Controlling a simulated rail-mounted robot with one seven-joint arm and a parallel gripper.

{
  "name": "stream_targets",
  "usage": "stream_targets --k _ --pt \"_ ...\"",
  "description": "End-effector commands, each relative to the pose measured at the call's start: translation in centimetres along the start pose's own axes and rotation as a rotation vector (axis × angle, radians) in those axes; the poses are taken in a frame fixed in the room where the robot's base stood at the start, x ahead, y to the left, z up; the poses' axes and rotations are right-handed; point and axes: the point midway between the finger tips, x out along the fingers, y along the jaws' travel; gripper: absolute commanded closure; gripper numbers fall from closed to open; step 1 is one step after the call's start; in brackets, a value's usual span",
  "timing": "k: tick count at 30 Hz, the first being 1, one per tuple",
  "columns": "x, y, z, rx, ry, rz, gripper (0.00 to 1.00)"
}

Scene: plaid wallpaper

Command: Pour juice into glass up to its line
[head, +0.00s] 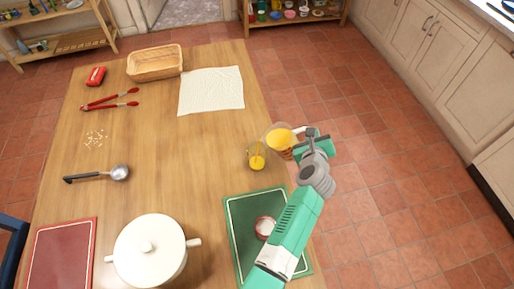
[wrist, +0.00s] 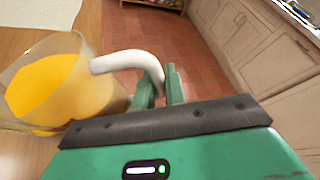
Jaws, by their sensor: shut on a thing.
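A clear jug (head: 280,138) of orange juice is at the table's right edge. My gripper (head: 308,137) is shut on its pale handle. In the wrist view the jug (wrist: 95,95) is at the left, its curved white handle (wrist: 125,62) running between my gripper's fingers (wrist: 160,92). The jug looks tilted toward the glass. The glass (head: 249,158) stands on the table just left of the jug, with yellow juice (head: 257,162) in its lower part. A thin yellow streak shows above that juice. The glass's line is too small to make out.
A green board (head: 240,213) with a small red-rimmed dish (head: 265,228) lies below the glass. A white lidded pot (head: 150,252), a ladle (head: 98,174), red tongs (head: 108,100), a basket (head: 155,64) and a white cloth (head: 212,91) are also on the table. The middle is clear.

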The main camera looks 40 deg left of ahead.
Motion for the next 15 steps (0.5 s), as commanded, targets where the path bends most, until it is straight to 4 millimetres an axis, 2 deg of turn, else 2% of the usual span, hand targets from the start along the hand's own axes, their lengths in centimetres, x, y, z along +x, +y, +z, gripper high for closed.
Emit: stream_targets --k 15 --pt "-0.20 -0.02 0.58 -0.020 -0.002 -0.011 1.00"
